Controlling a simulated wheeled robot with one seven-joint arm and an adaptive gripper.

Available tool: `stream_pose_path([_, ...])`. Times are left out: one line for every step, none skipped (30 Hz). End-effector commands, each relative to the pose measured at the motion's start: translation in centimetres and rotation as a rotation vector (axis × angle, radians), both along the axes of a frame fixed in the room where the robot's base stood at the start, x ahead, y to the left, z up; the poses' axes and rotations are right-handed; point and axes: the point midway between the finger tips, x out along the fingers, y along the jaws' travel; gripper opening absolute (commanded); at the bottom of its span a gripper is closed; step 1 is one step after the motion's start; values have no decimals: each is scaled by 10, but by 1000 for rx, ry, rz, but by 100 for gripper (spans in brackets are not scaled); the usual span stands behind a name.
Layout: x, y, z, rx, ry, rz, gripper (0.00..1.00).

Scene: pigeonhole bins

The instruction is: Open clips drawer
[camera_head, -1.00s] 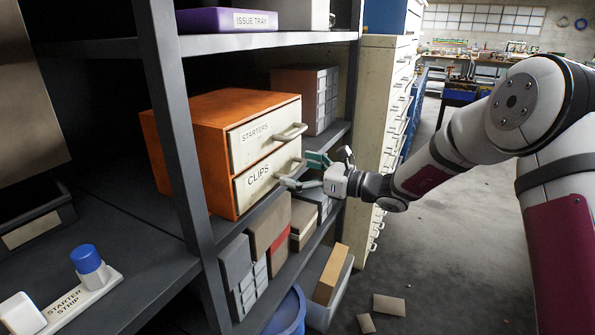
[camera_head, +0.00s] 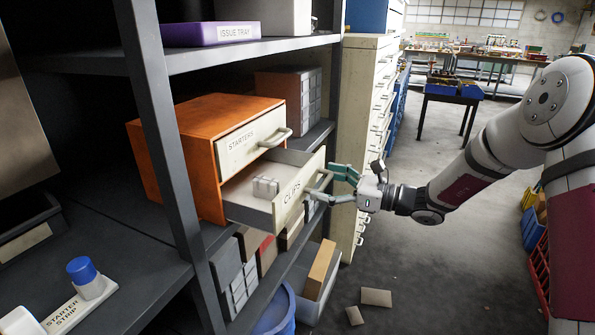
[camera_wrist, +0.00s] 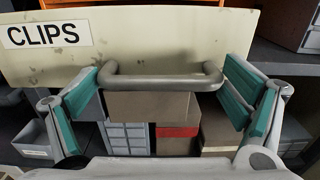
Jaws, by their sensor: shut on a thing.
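The orange two-drawer cabinet (camera_head: 165,160) stands on the shelf in the head view. Its lower drawer, the clips drawer (camera_head: 285,208), is pulled well out, and a small group of pale grey boxes (camera_head: 265,187) shows inside. Its cream front also fills the top of the wrist view, with the CLIPS label (camera_wrist: 48,34). My gripper (camera_head: 331,184) is at the clips drawer's grey bar handle (camera_wrist: 165,83), shut on it with the teal pads at its two ends. The starters drawer (camera_head: 248,143) above is closed.
Boxes (camera_head: 235,265) and a blue bin (camera_head: 277,315) are below the drawer. A tall cream drawer cabinet (camera_head: 362,100) stands behind my gripper. Loose cards (camera_head: 376,297) lie on the otherwise open floor.

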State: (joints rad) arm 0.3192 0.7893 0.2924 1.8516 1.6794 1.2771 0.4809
Motion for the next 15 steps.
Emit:
stream_pose_path([-3,-14,1,-2,4,-10,43])
stream_pose_path([-4,-19,1,-1,3,-10,43])
stream_pose_path([-7,-25,1,-1,3,-10,43])
stream_pose_path([-8,-28,1,-1,3,-8,43])
stream_pose_path([-9,-30,1,-1,3,-8,43])
stream_pose_path([-10,-33,0,-1,3,-8,43])
stream_pose_path([-11,-34,0,-1,3,-8,43])
stream_pose_path([-11,-34,0,0,2,-7,43])
stream_pose_path([-11,-35,0,0,2,-7,43])
stream_pose_path([-11,-35,0,0,2,-7,43])
stream_pose_path([-11,-35,0,0,2,-7,43])
stream_pose_path([-11,-34,0,0,2,-7,43])
stream_pose_path([-11,-34,0,0,2,-7,43])
stream_pose_path([-11,-34,0,0,2,-7,43])
stream_pose_path([-11,-34,0,0,2,-7,43])
